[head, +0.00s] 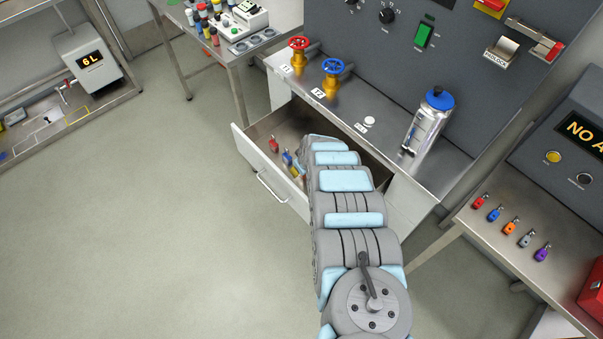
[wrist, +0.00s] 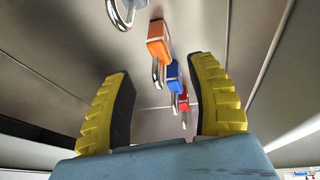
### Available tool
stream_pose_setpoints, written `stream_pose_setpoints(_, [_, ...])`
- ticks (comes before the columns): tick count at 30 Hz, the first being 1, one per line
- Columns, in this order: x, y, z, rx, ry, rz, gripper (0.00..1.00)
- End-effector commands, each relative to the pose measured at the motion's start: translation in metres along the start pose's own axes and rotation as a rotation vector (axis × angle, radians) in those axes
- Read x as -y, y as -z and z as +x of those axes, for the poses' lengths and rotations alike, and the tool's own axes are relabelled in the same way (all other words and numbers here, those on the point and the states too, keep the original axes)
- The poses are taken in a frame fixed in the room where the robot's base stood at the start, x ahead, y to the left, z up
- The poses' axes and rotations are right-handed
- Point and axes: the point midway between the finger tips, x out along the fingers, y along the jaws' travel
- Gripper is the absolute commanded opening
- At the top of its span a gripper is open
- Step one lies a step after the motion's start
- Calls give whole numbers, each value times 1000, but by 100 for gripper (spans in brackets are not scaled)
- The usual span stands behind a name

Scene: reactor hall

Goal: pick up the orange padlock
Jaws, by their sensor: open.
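The orange padlock (wrist: 158,40) shows at the upper middle of the wrist view, its metal shackle hanging below its body. It is inside the open drawer (head: 264,180). A blue padlock (wrist: 172,69) and a red padlock (wrist: 183,104) are lined up beside it. My gripper (wrist: 163,72) is open, with its yellow fingers spread to the left and right of the row. Nothing is held, and the orange padlock appears beyond the fingertips. In the head view my arm reaches into the drawer and hides most of the gripper; the orange padlock cannot be made out clearly there.
Another shackle (wrist: 123,14) is cut off at the top of the wrist view. The drawer walls are close around the arm. The counter above bears a red valve (head: 298,44), a blue valve (head: 332,67) and a metal canister (head: 428,125). Small coloured items lie on the right table (head: 480,238).

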Motion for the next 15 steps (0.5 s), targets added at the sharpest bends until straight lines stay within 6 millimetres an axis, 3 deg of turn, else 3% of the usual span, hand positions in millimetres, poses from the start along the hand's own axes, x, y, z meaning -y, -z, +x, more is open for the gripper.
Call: stream_pose_setpoints(15, [1,-2,21,0,-2,-1,57])
